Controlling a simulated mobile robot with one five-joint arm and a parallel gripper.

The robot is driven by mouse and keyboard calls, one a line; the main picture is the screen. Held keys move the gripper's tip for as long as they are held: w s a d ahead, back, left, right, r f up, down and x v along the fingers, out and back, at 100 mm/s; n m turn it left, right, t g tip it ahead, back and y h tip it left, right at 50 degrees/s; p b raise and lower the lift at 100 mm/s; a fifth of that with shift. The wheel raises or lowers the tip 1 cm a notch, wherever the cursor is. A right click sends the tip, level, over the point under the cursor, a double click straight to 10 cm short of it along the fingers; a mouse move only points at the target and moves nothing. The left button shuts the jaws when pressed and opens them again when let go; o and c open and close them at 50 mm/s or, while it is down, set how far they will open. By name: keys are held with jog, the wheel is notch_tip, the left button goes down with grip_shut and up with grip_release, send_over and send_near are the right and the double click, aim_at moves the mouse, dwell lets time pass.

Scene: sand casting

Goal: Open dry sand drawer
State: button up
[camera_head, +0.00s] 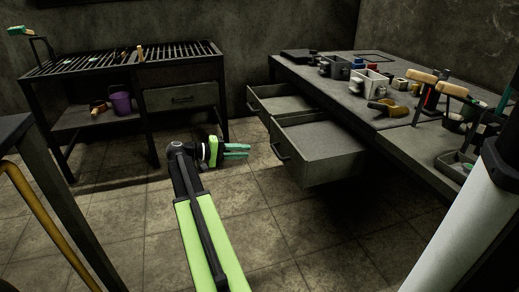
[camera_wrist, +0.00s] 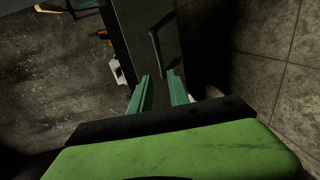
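My gripper (camera_head: 248,150) reaches right in the head view, in the air left of the right workbench's drawers. Its green fingers are apart with nothing between them; they also show in the wrist view (camera_wrist: 163,78). The nearer drawer (camera_head: 320,140) is pulled out, with a dark bar handle (camera_head: 279,146) just right of my fingertips. The farther drawer (camera_head: 282,103) is also pulled out. A drawer in the left grated table (camera_head: 181,97) is shut. I cannot tell which drawer is for dry sand.
The right workbench (camera_head: 340,88) carries mould boxes, a brass-coloured piece (camera_head: 388,107) and wooden-handled tools. A purple bucket (camera_head: 121,103) stands on the left table's shelf. A dark table with a yellow bar (camera_head: 40,215) is near left. The tiled floor between is clear.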

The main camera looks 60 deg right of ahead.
jog(key=shift+v, duration=1.75)
